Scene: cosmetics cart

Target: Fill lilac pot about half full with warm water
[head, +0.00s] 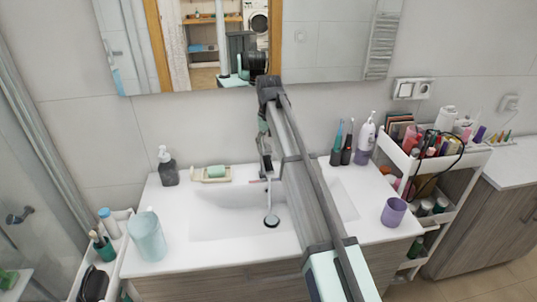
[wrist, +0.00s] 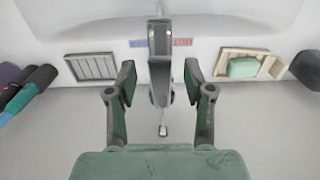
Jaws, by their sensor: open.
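The lilac pot (head: 393,211) stands upright on the right part of the white counter, right of the basin; its inside is too small to judge. My gripper (head: 266,150) is above the back of the basin at the tap (head: 268,187), which my arm partly hides. In the wrist view my gripper (wrist: 159,72) is open and empty, with one finger on each side of the tap's grey upper part (wrist: 160,40). Gaps show on both sides. Blue and red marks (wrist: 182,42) flank the tap. I see no running water.
The white basin (head: 215,222) is empty around the drain (head: 271,220). A soap dish (head: 211,174) and dark dispenser (head: 167,167) stand back left, and a teal jug (head: 147,237) front left. Toothbrushes (head: 341,143) stand back right. A loaded cart (head: 437,165) is at the right.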

